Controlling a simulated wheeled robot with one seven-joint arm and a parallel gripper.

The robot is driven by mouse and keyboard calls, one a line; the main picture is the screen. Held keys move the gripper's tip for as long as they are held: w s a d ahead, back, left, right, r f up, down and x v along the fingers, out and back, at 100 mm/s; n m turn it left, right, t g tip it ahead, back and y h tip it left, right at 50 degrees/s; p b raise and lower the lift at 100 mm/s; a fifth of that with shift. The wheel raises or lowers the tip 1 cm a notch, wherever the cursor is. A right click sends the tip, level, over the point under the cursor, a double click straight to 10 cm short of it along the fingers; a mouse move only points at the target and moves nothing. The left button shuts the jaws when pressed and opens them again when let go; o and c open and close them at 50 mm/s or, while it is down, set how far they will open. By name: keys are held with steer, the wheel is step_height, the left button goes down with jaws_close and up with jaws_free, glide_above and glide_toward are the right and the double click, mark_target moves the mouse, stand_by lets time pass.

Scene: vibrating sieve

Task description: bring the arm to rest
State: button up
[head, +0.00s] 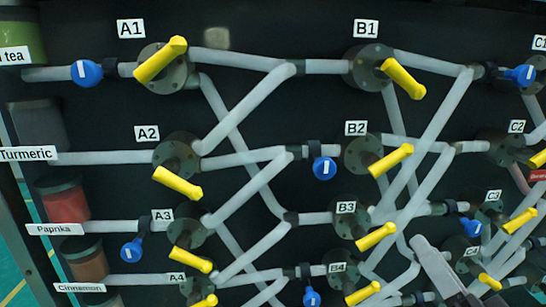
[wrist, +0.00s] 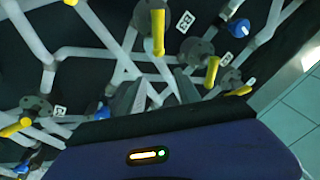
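My gripper (wrist: 158,90) shows in the wrist view, its two grey fingers apart with pipes visible in the gap between them. Nothing is seen held. Its dark blue housing with a lit strip fills the bottom of that view. In the head view a grey piece that looks like part of my gripper (head: 432,264) shows at the lower right, in front of the pipes near the B3 and B4 valves. The rest of my arm is out of the head view. I cannot tell whether the fingers touch a pipe.
A black panel carries grey pipes, yellow-handled valves such as A1 (head: 162,60), B1 (head: 403,78) and B3 (head: 376,236), and small blue valves (head: 86,73). Labelled containers, such as Paprika (head: 64,204), stand at the left. Open tiled floor (wrist: 298,125) shows at the wrist view's right.

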steer(key=s+a+f+n+g, duration=0.1)
steer(key=s+f+n+g, duration=0.1)
steer(key=s+f, duration=0.5)
steer(key=s+a+f+n+g+h, duration=0.1)
steer(key=s+f, duration=0.6)
steer(key=s, duration=0.7)
steer(key=s+a+f+n+g+h, duration=0.1)
steer(key=s+a+f+n+g, duration=0.1)
steer(key=s+f, duration=0.5)
steer(key=s+a+n+p, duration=0.1)
steer(key=s+n, duration=0.1)
steer(key=s, duration=0.2)
steer(key=shift+s+a+g, duration=0.2)
steer(key=shift+a+g, duration=0.05)
steer(key=shift+g, duration=0.05)
